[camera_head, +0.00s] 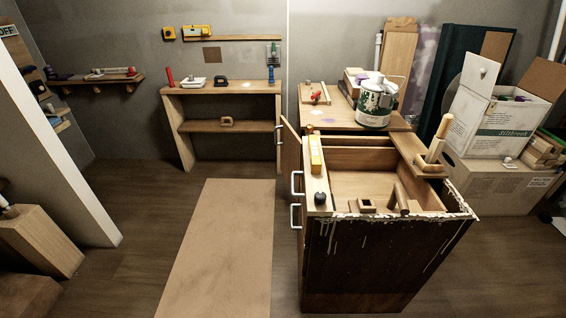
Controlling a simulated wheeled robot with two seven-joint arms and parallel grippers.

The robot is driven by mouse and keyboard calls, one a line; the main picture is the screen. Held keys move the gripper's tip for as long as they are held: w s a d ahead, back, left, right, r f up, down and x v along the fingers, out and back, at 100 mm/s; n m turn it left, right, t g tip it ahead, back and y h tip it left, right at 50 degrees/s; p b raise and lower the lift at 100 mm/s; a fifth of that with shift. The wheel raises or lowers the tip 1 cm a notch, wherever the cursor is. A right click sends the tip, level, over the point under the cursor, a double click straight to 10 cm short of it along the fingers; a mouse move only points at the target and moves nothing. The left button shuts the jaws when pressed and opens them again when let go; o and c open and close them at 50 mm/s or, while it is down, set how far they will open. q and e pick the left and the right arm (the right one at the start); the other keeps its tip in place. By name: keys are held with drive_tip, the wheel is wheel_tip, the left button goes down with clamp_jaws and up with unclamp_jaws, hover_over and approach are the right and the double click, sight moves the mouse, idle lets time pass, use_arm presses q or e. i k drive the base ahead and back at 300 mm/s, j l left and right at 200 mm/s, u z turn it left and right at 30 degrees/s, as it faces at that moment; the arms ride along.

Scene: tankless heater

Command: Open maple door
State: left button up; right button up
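A wooden cabinet (388,262) with a dark, paint-dripped side stands right of centre, its top open. On its left face, toward the far end, a wooden door (291,158) shows nearly edge-on and seems to stand partly out from the cabinet. A pale handle (279,135) sits at its outer edge. Nearer along the same face are two white handles, an upper one (296,183) and a lower one (295,215). I cannot tell from the picture which wood is maple. Neither of my grippers is in view.
A long tan mat (222,250) lies on the floor left of the cabinet, with clear floor around it. A wooden shelf unit (224,127) stands against the back wall. A white wall edge (62,130) rises at left. Boxes (487,120) crowd the right.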

sight(291, 144)
drive_tip(key=z, duration=0.25)
drive_tip(key=i+j+z, duration=0.55)
drive_tip(key=j+z, duration=0.3)
drive_tip(key=i+j+z, duration=0.3)
drive_tip(key=j, duration=0.15)
drive_tip(key=k, duration=0.1)
